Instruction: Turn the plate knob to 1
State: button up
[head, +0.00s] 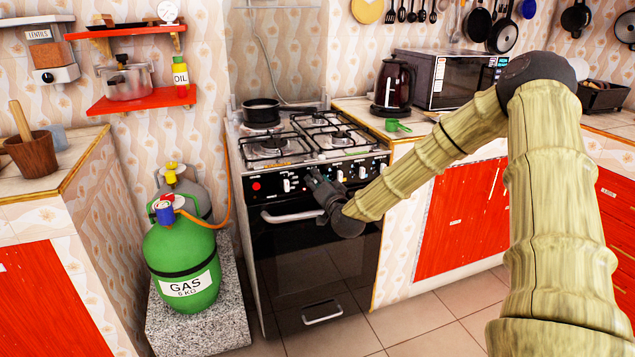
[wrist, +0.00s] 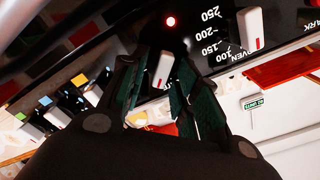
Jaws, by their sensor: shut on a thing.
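My gripper (head: 318,186) reaches to the middle of the stove's control panel (head: 270,188). In the wrist view, my gripper (wrist: 153,66) has its dark fingers on both sides of a white knob (wrist: 162,70) with a red pointer line, and is shut on it. A lit red lamp (wrist: 170,21) is just above this knob. I cannot read its label or setting, as the fingers cover the panel around it. To its right in the wrist view is the oven knob (wrist: 250,29), with a printed temperature scale of 100 to 250.
Several more white knobs line the panel, such as one at its left (head: 286,185). The oven handle (head: 292,216) sticks out below. A pot (head: 262,112) stands on the hob. A green gas bottle (head: 182,265) stands left of the stove. The floor in front is clear.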

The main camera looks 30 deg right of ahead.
dwell(0.5)
jog(key=o, duration=0.9)
jog(key=shift+s, duration=0.15)
jog(key=v, duration=1.1)
jog(key=shift+s+a, duration=0.15)
jog(key=shift+s, duration=0.25)
jog(key=shift+f, duration=0.1)
